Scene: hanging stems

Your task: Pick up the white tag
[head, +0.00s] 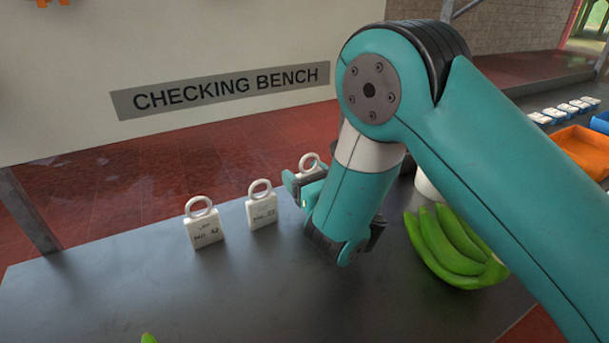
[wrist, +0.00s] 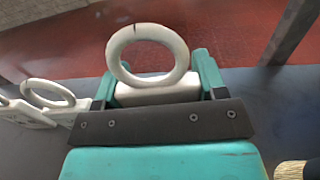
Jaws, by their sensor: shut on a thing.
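Three white tags with ring tops stand in a row on the dark bench. The left tag (head: 204,228) and the middle tag (head: 262,211) carry dark print and stand free. The third white tag (head: 309,161) is at the right, mostly hidden by my gripper (head: 303,183). In the wrist view my gripper (wrist: 157,84) is shut on this tag (wrist: 160,93), a finger on each side of its body, with its ring rising above. The other tags (wrist: 50,95) show at the left of the wrist view. Whether the held tag touches the bench is hidden.
Green bananas (head: 452,247) lie on the bench (head: 150,295) right of my arm, with a white object (head: 428,187) partly hidden behind it. An orange crate (head: 580,150) and small white-topped items (head: 568,109) are farther right. The bench's front left is mostly clear.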

